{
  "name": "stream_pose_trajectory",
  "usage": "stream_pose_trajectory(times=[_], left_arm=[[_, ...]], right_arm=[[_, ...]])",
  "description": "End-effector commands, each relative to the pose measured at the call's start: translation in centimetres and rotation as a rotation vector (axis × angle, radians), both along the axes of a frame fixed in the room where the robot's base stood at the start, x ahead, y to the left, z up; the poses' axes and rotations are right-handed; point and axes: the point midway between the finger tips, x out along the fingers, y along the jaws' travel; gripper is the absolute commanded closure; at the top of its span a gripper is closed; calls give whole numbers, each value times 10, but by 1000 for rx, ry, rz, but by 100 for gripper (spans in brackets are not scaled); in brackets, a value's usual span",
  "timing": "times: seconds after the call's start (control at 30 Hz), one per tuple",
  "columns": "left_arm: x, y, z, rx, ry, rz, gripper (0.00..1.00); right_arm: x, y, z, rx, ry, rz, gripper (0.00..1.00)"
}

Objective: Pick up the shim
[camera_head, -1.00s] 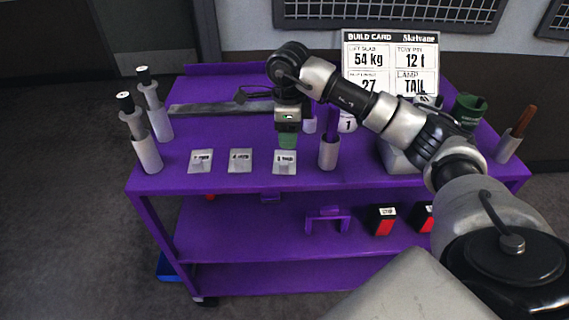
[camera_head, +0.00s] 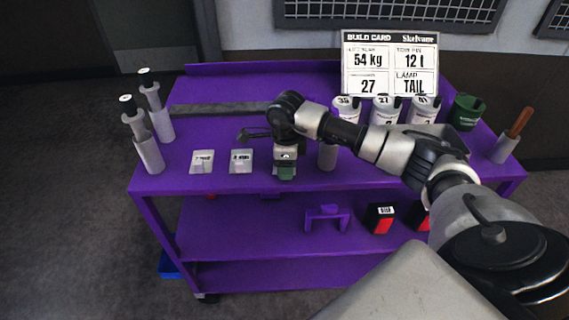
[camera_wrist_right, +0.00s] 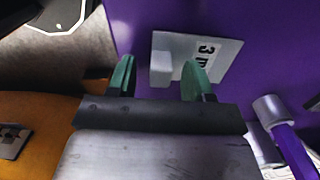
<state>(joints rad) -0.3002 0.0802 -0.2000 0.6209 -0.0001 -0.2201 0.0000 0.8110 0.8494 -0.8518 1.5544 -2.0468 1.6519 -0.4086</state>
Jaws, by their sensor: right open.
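A shim, a light grey plate (camera_wrist_right: 228,52) with a raised block-shaped tab (camera_wrist_right: 161,60) and a label that starts "3 m", shows in the right wrist view. My right gripper (camera_wrist_right: 157,76) is open, its two green fingers on either side of the tab with gaps visible. In the head view the right gripper (camera_head: 286,173) hangs over the front of the cart and hides nearly all of this shim. Two similar plates, the left one (camera_head: 201,162) and the middle one (camera_head: 241,162), lie in a row to its left. My left gripper is not in view.
A purple cart (camera_head: 330,183) carries everything. A grey cylinder (camera_head: 328,157) stands close right of the gripper. Numbered white cylinders (camera_head: 384,112), a green cup (camera_head: 466,112) and a build card (camera_head: 390,62) stand behind. Posts with black tops (camera_head: 148,152) stand at left.

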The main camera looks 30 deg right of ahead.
Motion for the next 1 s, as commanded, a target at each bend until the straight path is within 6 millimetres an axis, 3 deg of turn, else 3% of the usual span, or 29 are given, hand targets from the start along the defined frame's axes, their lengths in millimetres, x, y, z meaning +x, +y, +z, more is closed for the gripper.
stream_pose_trajectory(times=[0.03,0.33,0.67,0.77,1.0], left_arm=[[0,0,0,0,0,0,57],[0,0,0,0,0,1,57],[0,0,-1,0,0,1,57],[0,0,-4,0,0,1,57],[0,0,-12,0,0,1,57]], right_arm=[[0,0,0,0,0,0,54],[0,0,0,1,-1,0,100],[1,0,5,1,-3,0,100],[1,0,18,1,-5,0,100],[1,0,66,0,-6,0,100]])
